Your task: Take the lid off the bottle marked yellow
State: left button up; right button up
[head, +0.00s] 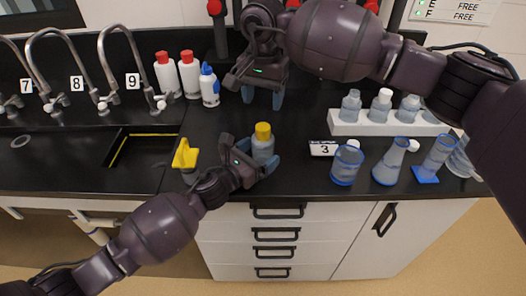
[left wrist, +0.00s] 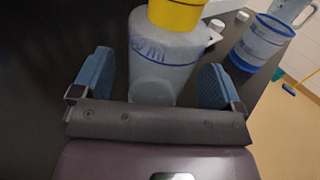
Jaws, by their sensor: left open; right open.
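The bottle with the yellow lid (head: 263,149) stands upright on the black bench near its front edge; its body is clear grey. The yellow lid (head: 263,131) sits on top of it. In the left wrist view the bottle (left wrist: 165,60) stands between my finger pads, with the yellow lid (left wrist: 178,12) cut by the top edge. My left gripper (head: 256,158) is open around the bottle's body, with a visible gap at the sides. My right gripper (head: 262,97) is open and empty, behind the bottle and above the bench.
A yellow object (head: 185,155) stands left of my left gripper by the sink (head: 140,152). White bottles (head: 189,75) stand behind. A marker "3" (head: 323,148), a blue-rimmed jar (head: 346,163), a flask (head: 394,162) and a white rack (head: 385,124) are at right.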

pick_arm(q)
jog(key=shift+w+d, duration=0.4)
jog(key=shift+w, duration=0.05)
jog(key=shift+c, duration=0.4)
